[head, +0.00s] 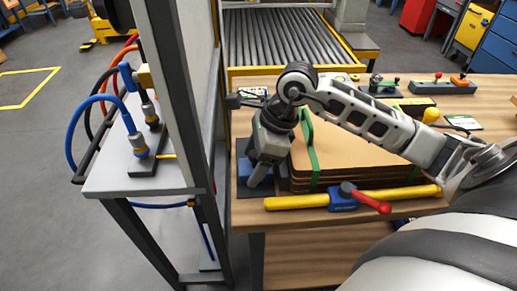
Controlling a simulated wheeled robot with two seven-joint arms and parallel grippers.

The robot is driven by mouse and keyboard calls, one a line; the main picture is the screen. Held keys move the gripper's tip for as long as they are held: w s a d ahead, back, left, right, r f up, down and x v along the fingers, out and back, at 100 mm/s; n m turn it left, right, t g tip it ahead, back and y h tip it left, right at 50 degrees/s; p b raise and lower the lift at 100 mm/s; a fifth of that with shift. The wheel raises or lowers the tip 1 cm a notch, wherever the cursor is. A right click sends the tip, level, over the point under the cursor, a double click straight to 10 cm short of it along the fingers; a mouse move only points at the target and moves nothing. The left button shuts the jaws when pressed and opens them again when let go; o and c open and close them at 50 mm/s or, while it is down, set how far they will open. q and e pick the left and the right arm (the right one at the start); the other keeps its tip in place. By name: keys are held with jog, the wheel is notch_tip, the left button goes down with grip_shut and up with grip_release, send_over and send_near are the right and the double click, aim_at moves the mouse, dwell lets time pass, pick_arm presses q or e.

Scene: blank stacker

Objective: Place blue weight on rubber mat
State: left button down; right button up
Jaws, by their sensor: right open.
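The blue weight (267,179) sits on the dark rubber mat (246,192) at the left front corner of the wooden table, mostly hidden behind my right gripper. My right gripper (255,180) points down at the weight, with its fingers open. I cannot tell whether the fingers touch the weight. My left gripper is not in view.
A strapped stack of brown sheets (345,155) is right beside the mat. A yellow bar with a blue clamp (342,197) lies along the table's front edge. A grey post and panel (175,80) stand close on the left. Small fixtures (440,86) line the back.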

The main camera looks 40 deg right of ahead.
jog(key=v, duration=1.2)
jog(key=shift+s, duration=0.1)
